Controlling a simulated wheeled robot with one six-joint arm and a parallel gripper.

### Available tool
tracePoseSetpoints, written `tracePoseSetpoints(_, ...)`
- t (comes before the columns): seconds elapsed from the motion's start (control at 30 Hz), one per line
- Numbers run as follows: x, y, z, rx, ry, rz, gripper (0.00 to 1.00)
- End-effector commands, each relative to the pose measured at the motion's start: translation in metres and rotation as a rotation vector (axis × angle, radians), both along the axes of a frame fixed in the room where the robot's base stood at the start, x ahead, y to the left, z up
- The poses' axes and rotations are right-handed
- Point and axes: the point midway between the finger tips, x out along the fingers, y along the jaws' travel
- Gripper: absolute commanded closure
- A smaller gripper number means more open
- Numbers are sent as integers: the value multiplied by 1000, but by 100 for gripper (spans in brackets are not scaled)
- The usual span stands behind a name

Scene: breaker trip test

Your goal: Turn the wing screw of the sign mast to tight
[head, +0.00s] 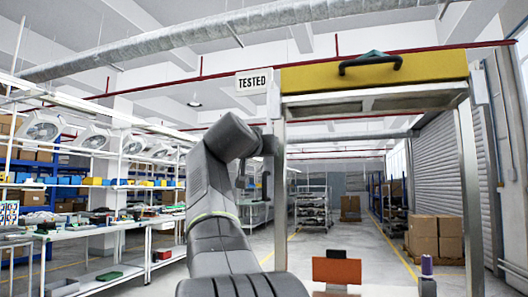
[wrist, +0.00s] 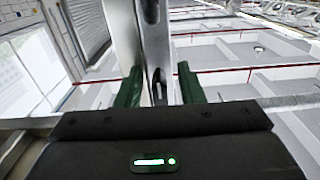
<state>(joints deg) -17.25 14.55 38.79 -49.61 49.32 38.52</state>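The sign mast (head: 273,103) is a narrow grey post at the left end of the yellow beam. It carries a white TESTED sign (head: 252,82). In the wrist view the metal post (wrist: 125,35) runs down toward my gripper (wrist: 160,92). Its two green fingers stand apart on either side of a narrow metal part with a dark slot. The left finger looks very close to the metal; I cannot tell if it touches. I cannot make out the wing screw clearly. In the head view my arm's end is by the mast, and the fingers are not clearly visible.
Shelves and benches (head: 110,235) fill the left.

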Motion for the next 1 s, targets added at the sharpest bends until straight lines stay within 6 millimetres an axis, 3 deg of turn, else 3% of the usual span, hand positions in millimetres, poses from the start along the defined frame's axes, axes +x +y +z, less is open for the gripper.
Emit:
tracePoseSetpoints(0.27, -8, 2, 2, -2, -5, 1, 65)
tracePoseSetpoints(0.37, -21, 7, 2, -1, -5, 4, 65)
tracePoseSetpoints(0.7, -95, 32, 1, 0, -3, 6, 65)
tracePoseSetpoints(1.0, -128, 42, 1, -1, -2, 1, 65)
